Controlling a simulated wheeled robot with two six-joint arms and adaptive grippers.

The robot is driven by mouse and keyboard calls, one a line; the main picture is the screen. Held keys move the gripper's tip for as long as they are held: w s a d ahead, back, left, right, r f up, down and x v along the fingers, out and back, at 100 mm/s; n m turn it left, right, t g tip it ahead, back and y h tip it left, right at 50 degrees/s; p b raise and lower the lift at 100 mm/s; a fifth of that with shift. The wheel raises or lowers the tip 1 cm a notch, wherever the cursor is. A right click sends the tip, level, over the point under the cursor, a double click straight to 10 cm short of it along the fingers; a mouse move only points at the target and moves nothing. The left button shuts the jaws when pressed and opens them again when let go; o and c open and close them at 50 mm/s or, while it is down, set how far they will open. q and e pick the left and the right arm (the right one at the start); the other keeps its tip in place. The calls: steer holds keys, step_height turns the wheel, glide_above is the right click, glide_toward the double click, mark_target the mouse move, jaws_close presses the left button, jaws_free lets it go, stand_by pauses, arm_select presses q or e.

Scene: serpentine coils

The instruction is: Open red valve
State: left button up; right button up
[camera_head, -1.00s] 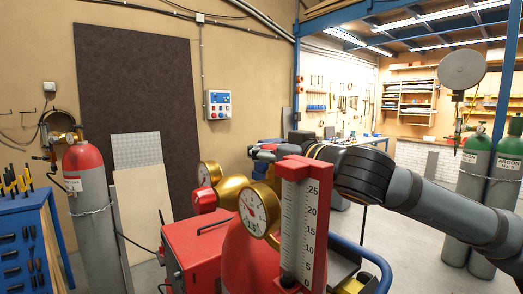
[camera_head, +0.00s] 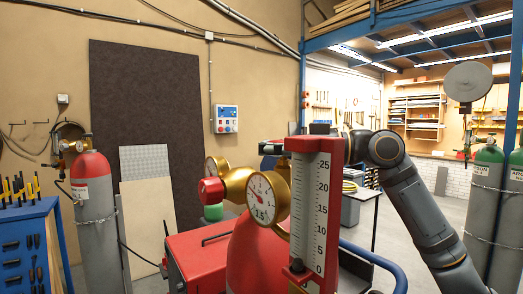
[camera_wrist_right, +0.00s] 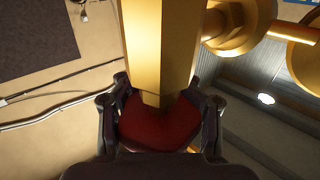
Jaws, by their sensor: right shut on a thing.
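My right gripper (camera_wrist_right: 160,108) is shut on a dark red rounded knob (camera_wrist_right: 160,128), which appears to be the red valve. The knob sits at the end of a gold hexagonal stem (camera_wrist_right: 158,45) in the right wrist view. In the head view my right arm passes behind the white flow scale with red ends (camera_head: 312,215). This scale and the gold gauge (camera_head: 268,200) hide the grip there. A red knob (camera_head: 210,188) with a green part (camera_head: 213,212) below it shows left of the gold regulator. My left gripper is not in view.
A red cabinet (camera_head: 195,255) and blue rail (camera_head: 385,260) are close by. A grey cylinder with a red top (camera_head: 95,225) and a blue tool rack (camera_head: 30,245) stand at left. Green-topped cylinders (camera_head: 490,190) stand at right. Floor between is open.

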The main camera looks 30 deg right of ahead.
steer(key=n+g+y, duration=0.1)
steer(key=g, duration=0.1)
steer(key=s+n+g+y, duration=0.1)
steer(key=n+g, duration=0.1)
steer(key=n+g+y+p, duration=0.1)
steer(key=g, duration=0.1)
steer(key=shift+s+a+r+n+y, duration=0.2)
steer(key=shift+a+r+n+y, duration=0.1)
steer(key=shift+a+n, duration=0.1)
steer(key=n+g, duration=0.1)
steer(key=g, duration=0.1)
steer(key=s+n+g+p, duration=0.1)
steer(key=g, duration=0.1)
steer(key=n+g, duration=0.2)
steer(key=shift+s+a+r+y+p, duration=0.1)
steer(key=shift+s+y+p, duration=0.2)
steer(key=shift+y, duration=0.1)
steer(key=shift+s+n+g+p, duration=0.25)
steer(key=shift+n+g, duration=0.25)
steer(key=shift+g, duration=0.3)
steer(key=shift+s+n+g+p, duration=0.1)
steer(key=shift+n+g+p, duration=0.1)
steer(key=shift+n+g, duration=0.45)
steer(key=shift+g, duration=0.45)
steer(key=shift+c, duration=0.2)
steer(key=o, duration=1.3)
steer(key=shift+w+d+f, duration=0.1)
steer(key=shift+d+f, duration=0.2)
steer(key=shift+d, duration=0.05)
steer(key=shift+a, duration=0.1)
